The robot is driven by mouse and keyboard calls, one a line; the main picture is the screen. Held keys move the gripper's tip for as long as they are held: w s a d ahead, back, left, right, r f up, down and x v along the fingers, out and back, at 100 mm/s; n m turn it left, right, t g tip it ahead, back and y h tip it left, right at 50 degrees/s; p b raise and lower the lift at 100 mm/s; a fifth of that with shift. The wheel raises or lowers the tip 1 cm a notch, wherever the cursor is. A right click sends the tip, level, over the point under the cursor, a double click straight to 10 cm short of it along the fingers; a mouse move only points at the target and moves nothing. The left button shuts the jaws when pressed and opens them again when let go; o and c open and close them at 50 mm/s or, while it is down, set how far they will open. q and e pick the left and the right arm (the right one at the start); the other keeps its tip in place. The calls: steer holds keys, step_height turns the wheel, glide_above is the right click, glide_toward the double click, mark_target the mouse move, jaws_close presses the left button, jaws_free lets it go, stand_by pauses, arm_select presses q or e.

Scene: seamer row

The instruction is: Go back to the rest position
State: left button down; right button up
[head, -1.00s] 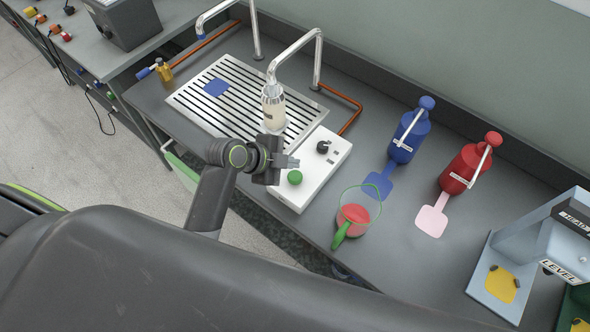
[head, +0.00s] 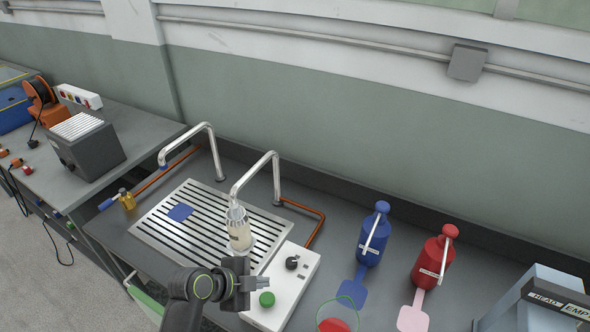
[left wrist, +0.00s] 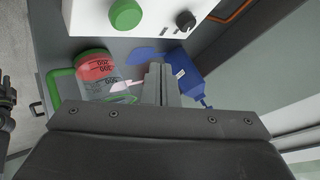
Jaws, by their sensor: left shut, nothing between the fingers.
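My left gripper (head: 254,284) is shut and empty. In the head view it is above the front edge of the white control box (head: 287,287), beside the box's green button (head: 267,299). In the left wrist view its closed fingers (left wrist: 158,84) point toward the blue bottle (left wrist: 185,75) and the box with its green button (left wrist: 125,14). The fingers appear apart from these things. My right gripper is not in view.
A slatted drain tray (head: 205,225) lies under two bent spouts, with a cream-filled bottle (head: 238,229) under one. A measuring jug (head: 338,318) with red contents, blue (head: 372,238) and red (head: 433,260) pump bottles, and a grey head-level machine (head: 545,302) stand to the right.

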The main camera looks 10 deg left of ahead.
arm_select(q)
steer(key=s+a+n+g+y, duration=0.1)
steer(key=s+a+n+y, duration=0.3)
steer(key=s+a+n, duration=0.6)
steer(key=s+a+n+g+y, duration=0.2)
steer(key=s+a+n+y, duration=0.2)
steer(key=s+a+n, duration=0.55)
steer(key=s+d+f+m+g+b, duration=0.1)
steer(key=s+f+b, duration=0.1)
steer(key=f, duration=1.2)
steer(key=s+d+f+b, duration=0.1)
steer(key=f+b, duration=0.2)
steer(key=f, duration=1.2)
steer(key=s+d+f+g+b, duration=0.1)
steer(key=s+f+b, duration=0.2)
steer(key=s+f, duration=1.2)
step_height(320, 180, down, 4)
steer(key=shift+s+d+f+h, duration=0.1)
steer(key=shift+s+d+h, duration=0.1)
steer(key=shift+h, duration=0.1)
